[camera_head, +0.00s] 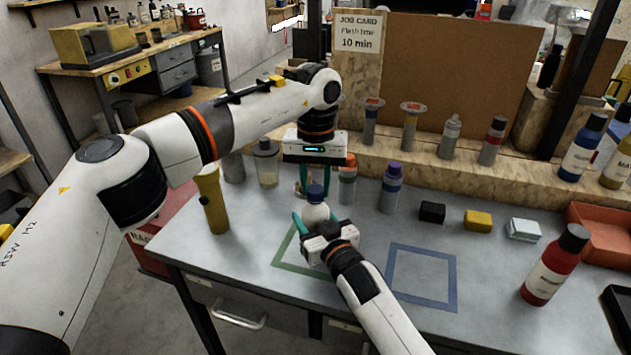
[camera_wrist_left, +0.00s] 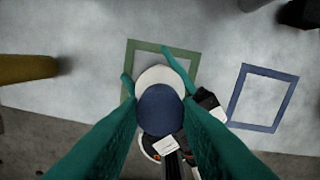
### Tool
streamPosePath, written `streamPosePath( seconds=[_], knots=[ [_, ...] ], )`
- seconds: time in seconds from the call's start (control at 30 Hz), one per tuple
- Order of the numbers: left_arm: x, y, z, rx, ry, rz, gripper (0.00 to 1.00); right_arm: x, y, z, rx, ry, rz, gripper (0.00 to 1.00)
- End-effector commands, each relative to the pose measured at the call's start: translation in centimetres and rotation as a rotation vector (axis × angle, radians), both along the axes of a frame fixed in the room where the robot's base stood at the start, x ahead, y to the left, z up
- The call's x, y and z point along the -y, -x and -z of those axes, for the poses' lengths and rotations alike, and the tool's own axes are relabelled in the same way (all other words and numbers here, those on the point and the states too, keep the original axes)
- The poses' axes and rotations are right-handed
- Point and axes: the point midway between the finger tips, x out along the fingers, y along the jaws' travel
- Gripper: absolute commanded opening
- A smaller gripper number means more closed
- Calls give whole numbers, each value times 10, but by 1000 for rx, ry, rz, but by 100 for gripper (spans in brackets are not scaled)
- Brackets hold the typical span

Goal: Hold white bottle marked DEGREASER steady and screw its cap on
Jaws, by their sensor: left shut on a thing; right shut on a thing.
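The white bottle (camera_head: 316,212) stands upright over the green square outline on the bench; its label cannot be read. My right gripper (camera_head: 315,217) is shut around its body, with one teal finger on each side. The blue cap (camera_head: 316,191) is right above the bottle's top. My left gripper (camera_head: 313,186) comes down from above and is shut on the cap. In the left wrist view the cap (camera_wrist_left: 160,110) lies between the teal fingers and covers part of the white bottle (camera_wrist_left: 160,76). The neck is hidden, so I cannot tell whether the cap touches it.
A yellow flashlight-like object (camera_head: 213,202) stands to the left. Grey bottles with orange (camera_head: 347,187) and purple (camera_head: 391,187) tops stand behind. The blue square outline (camera_head: 420,304) is empty. A red bottle (camera_head: 556,265) and orange tray (camera_head: 603,238) are at the right.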

Motion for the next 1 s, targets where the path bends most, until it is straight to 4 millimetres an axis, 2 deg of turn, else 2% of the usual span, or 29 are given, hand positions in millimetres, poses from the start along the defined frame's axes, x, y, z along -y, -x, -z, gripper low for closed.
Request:
streamPosePath(
  seconds=[0.1, 0.2, 0.3, 0.57, 0.6, 0.7, 1.0],
  knots=[
    [-1, -1, 0, 3, 1, 214, 9, 0, 0, 1, 0, 1, -1, 0],
    [0, -1, 0, 3, 1, 330, 9, 0, 0, 1, 0, 1, -1, 0],
    [-1, -1, 0, 3, 0, 382, 9, 0, 0, 1, 0, 1, -1, 0],
    [0, -1, 0, 4, 0, 389, 9, 0, 1, 1, 0, 1, -1, 0],
    [0, -1, 0, 4, 0, 388, 33, 0, 1, 1, 0, 1, -1, 0],
    [0, -1, 0, 3, 0, 388, 49, 0, 1, 1, 0, 1, -1, 0],
    [0, 0, -1, 2, 1, 388, 52, 0, 0, 1, -1, 0, -1, 0]
  ],
)
